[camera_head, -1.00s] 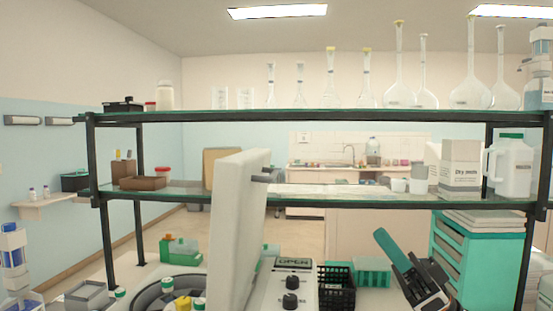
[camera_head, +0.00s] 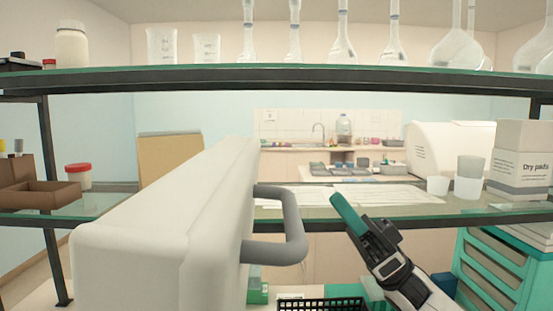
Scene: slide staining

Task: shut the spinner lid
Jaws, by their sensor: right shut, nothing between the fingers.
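The spinner lid (camera_head: 165,235) is a thick white slab standing raised and open, large and close at the left of centre. Its grey handle (camera_head: 292,225) sticks out from its right side. My right gripper (camera_head: 352,218), with teal fingers, is shut and empty. It appears just right of the handle, with a gap between them in the picture. The spinner's bowl and panel are out of view below or hidden behind the lid. My left gripper is not in view.
A glass shelf rack (camera_head: 330,78) with glassware spans the view. Its lower shelf carries a Dry pads box (camera_head: 520,160) and cups. A black basket (camera_head: 322,304) sits below the gripper. Teal drawers (camera_head: 500,265) stand at right.

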